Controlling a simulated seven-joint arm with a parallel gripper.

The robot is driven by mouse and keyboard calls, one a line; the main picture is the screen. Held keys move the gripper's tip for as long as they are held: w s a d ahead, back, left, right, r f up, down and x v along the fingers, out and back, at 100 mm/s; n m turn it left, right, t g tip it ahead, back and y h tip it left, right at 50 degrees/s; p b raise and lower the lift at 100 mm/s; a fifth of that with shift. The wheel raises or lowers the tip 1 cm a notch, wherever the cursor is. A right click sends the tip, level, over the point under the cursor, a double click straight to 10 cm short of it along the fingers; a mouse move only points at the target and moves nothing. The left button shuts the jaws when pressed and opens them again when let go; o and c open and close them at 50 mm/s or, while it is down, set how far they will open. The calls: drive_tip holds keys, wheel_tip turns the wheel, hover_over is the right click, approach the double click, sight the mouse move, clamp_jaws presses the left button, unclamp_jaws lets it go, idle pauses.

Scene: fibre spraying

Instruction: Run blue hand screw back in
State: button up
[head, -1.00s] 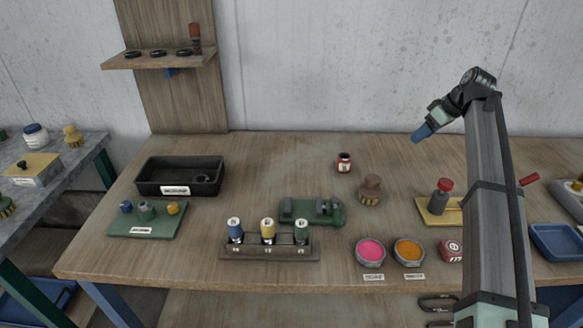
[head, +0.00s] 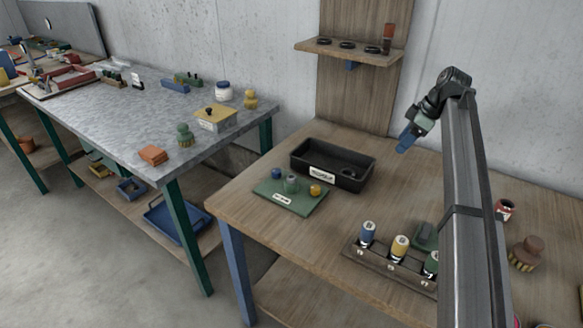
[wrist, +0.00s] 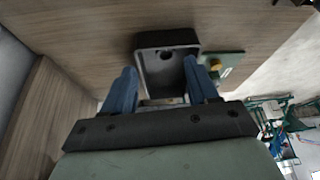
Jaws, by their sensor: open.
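The blue hand screw is probably the small blue knob (head: 277,173) on the green plate (head: 284,203) at the left of the wooden bench. A grey-green knob (head: 292,184) and a yellow knob (head: 315,190) sit beside it. In the wrist view the plate (wrist: 238,58) shows partly past the right finger, with the yellow knob (wrist: 216,63); the blue knob cannot be made out. My gripper (head: 405,142) is high above the bench, right of the plate and apart from it. Its blue fingers (wrist: 160,82) are open and empty.
A black tray (head: 306,167) with a white label stands behind the plate. A rack (head: 389,272) with blue, yellow and green containers is at the front right. A shelf (head: 326,50) rises at the back. A grey table (head: 150,115) is at the left.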

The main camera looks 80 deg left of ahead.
drive_tip(key=s+a+n+h, duration=0.1)
drive_tip(key=s+a+n, duration=0.1)
drive_tip(key=s+a, duration=0.35)
drive_tip(key=s+a+n, duration=0.1)
drive_tip(key=s+a, duration=0.1)
drive_tip(key=s, duration=0.7)
drive_tip(key=n+h, duration=0.1)
drive_tip(key=n, duration=0.3)
approach(277, 171)
drive_tip(key=shift+g, duration=0.3)
drive_tip(key=x, duration=0.8)
drive_tip(key=shift+a+f, duration=0.15)
drive_tip(key=shift+f, duration=0.15)
drive_tip(key=c, duration=1)
